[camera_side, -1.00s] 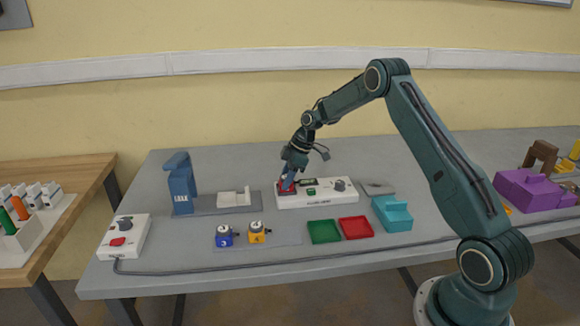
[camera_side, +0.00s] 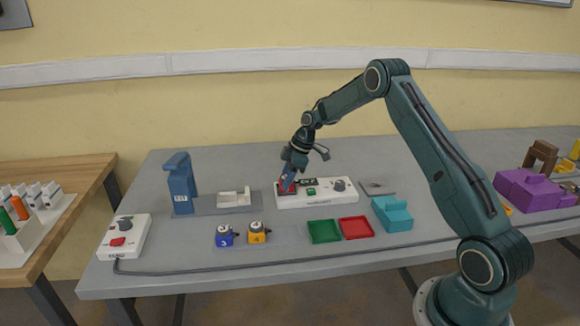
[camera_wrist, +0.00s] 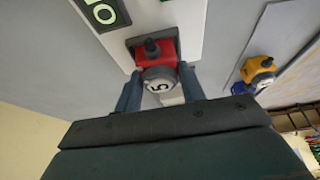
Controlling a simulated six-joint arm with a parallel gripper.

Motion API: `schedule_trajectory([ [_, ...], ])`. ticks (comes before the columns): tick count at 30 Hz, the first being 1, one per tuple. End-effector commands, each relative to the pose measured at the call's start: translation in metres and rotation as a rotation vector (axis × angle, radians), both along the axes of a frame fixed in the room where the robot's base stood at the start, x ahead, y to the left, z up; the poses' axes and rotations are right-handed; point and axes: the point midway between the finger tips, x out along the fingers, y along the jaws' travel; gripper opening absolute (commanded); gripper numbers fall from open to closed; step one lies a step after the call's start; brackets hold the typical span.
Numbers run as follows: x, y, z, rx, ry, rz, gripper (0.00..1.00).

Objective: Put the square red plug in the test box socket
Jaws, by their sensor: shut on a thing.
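The square red plug (camera_wrist: 155,62) with a round numbered cap is between my gripper's two blue fingers (camera_wrist: 160,92) in the wrist view. My gripper is shut on it. The plug is at a dark square socket frame on the white test box (camera_wrist: 192,20); how deep it sits cannot be told. In the side view my gripper (camera_side: 288,183) is at the left end of the test box (camera_side: 325,200), with the red plug (camera_side: 286,188) low between the fingers and partly hidden.
Blue (camera_side: 224,236) and yellow (camera_side: 257,233) plugs stand in front of the box. Green (camera_side: 323,231) and red (camera_side: 356,228) trays and a teal block (camera_side: 392,213) lie to the right. A blue stand (camera_side: 181,184) is at left. A white control box (camera_side: 124,237) has a cable along the table front.

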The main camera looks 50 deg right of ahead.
Motion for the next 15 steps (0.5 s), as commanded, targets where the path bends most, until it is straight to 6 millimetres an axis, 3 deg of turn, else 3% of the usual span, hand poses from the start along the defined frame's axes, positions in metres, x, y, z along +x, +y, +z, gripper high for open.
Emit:
schedule_trajectory([
  [11,0.0002,0.0,-0.0006,0.0,0.0,0.0,0.13],
  [12,0.0002,0.0,-0.0006,0.0,0.0,0.0,0.41],
  [15,0.0002,0.0,-0.0006,0.0,0.0,0.0,0.61],
])
